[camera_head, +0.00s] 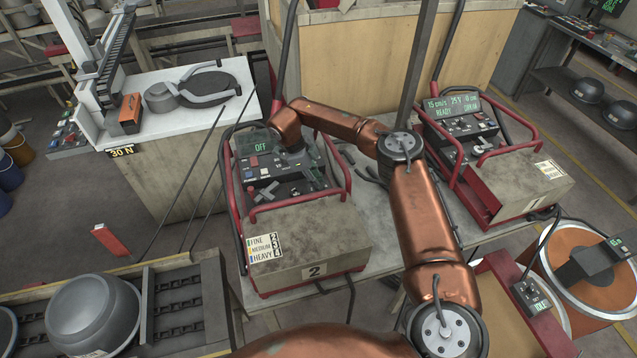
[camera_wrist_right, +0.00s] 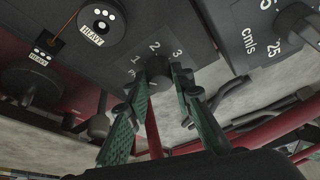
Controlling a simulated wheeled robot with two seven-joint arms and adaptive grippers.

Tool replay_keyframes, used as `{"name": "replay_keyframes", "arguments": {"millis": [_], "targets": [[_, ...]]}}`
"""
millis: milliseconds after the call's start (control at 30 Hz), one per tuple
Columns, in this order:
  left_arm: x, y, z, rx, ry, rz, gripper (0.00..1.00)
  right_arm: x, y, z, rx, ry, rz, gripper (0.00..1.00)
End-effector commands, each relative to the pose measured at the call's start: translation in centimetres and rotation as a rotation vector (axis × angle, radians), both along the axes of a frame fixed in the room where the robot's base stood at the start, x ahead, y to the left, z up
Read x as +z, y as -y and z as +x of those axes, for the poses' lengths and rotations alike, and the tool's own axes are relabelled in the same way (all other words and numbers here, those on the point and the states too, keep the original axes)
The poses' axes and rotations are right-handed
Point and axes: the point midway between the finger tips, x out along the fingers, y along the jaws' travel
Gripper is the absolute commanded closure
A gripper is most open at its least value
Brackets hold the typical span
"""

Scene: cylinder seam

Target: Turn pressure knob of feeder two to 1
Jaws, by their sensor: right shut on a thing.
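Feeder two (camera_head: 322,222), a red-framed machine marked 2, stands at the middle of the head view. Its display (camera_head: 260,147) reads OFF. My right gripper (camera_head: 299,180) reaches down to its panel, and my own wrist partly covers it. In the right wrist view the two green fingers of my right gripper (camera_wrist_right: 161,84) close around a dark round knob (camera_wrist_right: 158,68). White numbers 1, 2 and 3 stand around this knob. I cannot tell which number the knob points at. My left gripper is not in view.
Feeder one (camera_head: 520,180) with a lit display stands to the right. Red frame bars (camera_head: 335,160) flank the panel. A grey pot (camera_head: 95,315) sits at lower left.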

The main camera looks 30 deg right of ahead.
Motion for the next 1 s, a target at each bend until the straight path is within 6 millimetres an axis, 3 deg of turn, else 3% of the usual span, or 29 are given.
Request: {"name": "replay_keyframes", "arguments": {"millis": [267,300,500,833,1000], "targets": [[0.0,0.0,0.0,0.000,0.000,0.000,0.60,0.1,0.1,0.1,-0.001,0.003,-0.001,1.00],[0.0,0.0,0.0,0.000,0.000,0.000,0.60,0.1,0.1,0.1,-0.001,0.003,-0.001,0.76],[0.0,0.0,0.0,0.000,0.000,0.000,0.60,0.1,0.0,0.1,0.000,0.002,-0.001,0.62],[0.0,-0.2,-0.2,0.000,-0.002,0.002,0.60,0.3,-0.1,0.1,-0.001,0.001,-0.001,0.61],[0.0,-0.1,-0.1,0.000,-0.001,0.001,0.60,2.2,-0.8,0.6,0.001,0.003,0.000,0.61]]}}
